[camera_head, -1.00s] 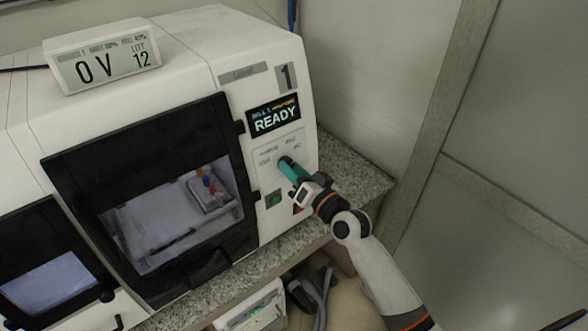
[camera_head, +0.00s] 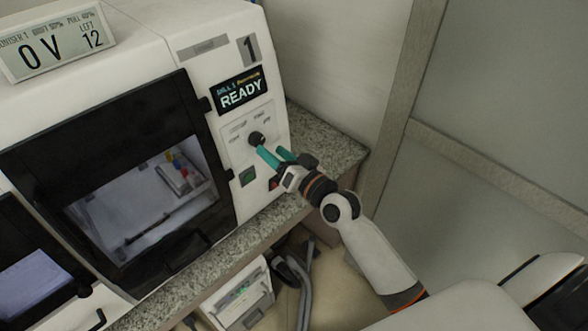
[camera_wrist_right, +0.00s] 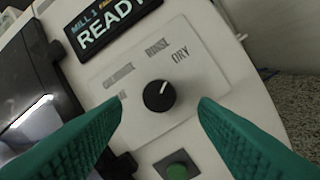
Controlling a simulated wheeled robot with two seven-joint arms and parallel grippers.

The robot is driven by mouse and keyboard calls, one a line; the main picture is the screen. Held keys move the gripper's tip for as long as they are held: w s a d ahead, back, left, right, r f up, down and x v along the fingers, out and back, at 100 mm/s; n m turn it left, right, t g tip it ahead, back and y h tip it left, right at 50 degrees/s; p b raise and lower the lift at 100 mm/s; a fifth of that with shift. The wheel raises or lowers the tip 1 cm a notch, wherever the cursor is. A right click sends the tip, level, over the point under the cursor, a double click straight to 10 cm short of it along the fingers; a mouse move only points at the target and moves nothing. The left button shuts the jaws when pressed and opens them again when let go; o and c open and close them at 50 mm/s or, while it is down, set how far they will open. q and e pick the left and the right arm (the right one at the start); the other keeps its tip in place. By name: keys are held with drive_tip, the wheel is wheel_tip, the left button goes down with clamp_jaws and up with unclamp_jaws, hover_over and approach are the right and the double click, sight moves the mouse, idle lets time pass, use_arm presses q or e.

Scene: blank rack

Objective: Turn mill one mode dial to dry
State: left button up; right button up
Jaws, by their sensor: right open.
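The mode dial (camera_head: 256,138) of mill one is a round black knob on the white front panel, below the READY screen (camera_head: 240,90). In the right wrist view the dial (camera_wrist_right: 159,95) has a white pointer line aimed up and to the right, roughly toward the DRY label (camera_wrist_right: 181,55). The RINSE label (camera_wrist_right: 157,47) is to the left of that. My right gripper (camera_head: 272,154) is open, its teal fingers in front of the dial. In the wrist view, the fingers (camera_wrist_right: 160,100) lie on either side of the knob with gaps. My left gripper is not in view.
A green square button (camera_wrist_right: 177,170) is below the dial. The mill's black-framed window door (camera_head: 120,180) is to the left. A small display (camera_head: 58,42) sits on top. A granite counter (camera_head: 325,145) edges the machine, with a wall to the right.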

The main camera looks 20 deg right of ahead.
drive_tip(key=b+v, duration=0.1)
drive_tip(key=v, duration=0.7)
drive_tip(key=shift+b, duration=0.35)
drive_tip(key=shift+s, duration=0.1)
drive_tip(key=s+d+f+g+h, duration=0.1)
drive_tip(key=s+f+g, duration=0.15)
drive_tip(key=f, duration=0.95)
drive_tip(key=s+d+f+n+g+h+b, duration=0.1)
drive_tip(key=s+f+g+h, duration=0.15)
drive_tip(key=f, duration=1.05)
drive_tip(key=s+d+f+g+h, duration=0.1)
drive_tip(key=s+d+f+g, duration=0.15)
drive_tip(key=f, duration=0.95)
drive_tip(key=s+a+f+n+g, duration=0.15)
drive_tip(key=s+f+g, duration=0.25)
drive_tip(key=s+f, duration=0.9)
drive_tip(key=s+f+n+g, duration=0.1)
drive_tip(key=s+f+g, duration=0.1)
drive_tip(key=s+f, duration=0.3)
drive_tip(key=s+f+n+g+h+b, duration=0.1)
drive_tip(key=s+f, duration=0.4)
drive_tip(key=s, duration=0.8)
drive_tip(key=shift+s+a+f+n+g, duration=0.15)
drive_tip(key=shift+s+a+n+g, duration=0.25)
drive_tip(key=shift+n+g, duration=0.4)
